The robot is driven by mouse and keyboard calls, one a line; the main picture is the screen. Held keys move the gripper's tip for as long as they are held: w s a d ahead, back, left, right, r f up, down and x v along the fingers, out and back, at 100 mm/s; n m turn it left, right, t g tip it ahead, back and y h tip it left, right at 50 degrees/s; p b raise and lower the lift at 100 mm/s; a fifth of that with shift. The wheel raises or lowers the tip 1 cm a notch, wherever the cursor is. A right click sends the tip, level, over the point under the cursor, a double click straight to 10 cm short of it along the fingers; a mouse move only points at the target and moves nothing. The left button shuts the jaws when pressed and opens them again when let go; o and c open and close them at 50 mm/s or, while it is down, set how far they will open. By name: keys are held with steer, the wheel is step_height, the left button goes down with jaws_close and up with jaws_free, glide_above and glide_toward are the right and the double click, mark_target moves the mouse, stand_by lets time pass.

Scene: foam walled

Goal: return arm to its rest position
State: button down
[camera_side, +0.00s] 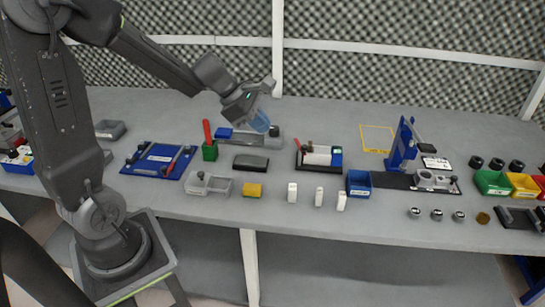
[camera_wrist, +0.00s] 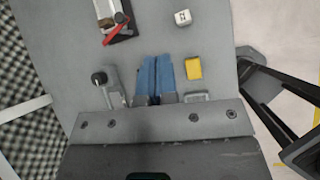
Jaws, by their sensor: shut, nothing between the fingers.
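My gripper (camera_side: 260,122) is in the air above the back middle of the bench, tilted downward. Its blue fingers are together and hold nothing. They also show side by side in the wrist view (camera_wrist: 156,62), with bench surface beyond their tips. My arm reaches from the left of the side view, over the bench, to the gripper.
Near the gripper stand a green holder (camera_side: 210,152) with a red handle, a dark box (camera_side: 251,163), a yellow block (camera_side: 253,190) and a black tray (camera_side: 308,168). A blue stand (camera_side: 402,146) rises to the right. A mesh wall (camera_side: 400,70) is behind.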

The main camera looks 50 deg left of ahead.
steer(key=s+d+r+m+y, duration=0.2)
steer(key=s+d+r+m, duration=0.1)
steer(key=s+m, duration=0.6)
steer(key=s+d+r+m+y, duration=0.2)
steer(key=s+d+r+m, duration=0.2)
steer(key=s+m, duration=0.5)
steer(key=d+m, duration=0.2)
steer(key=m, duration=0.5)
steer(key=shift+s, duration=0.2)
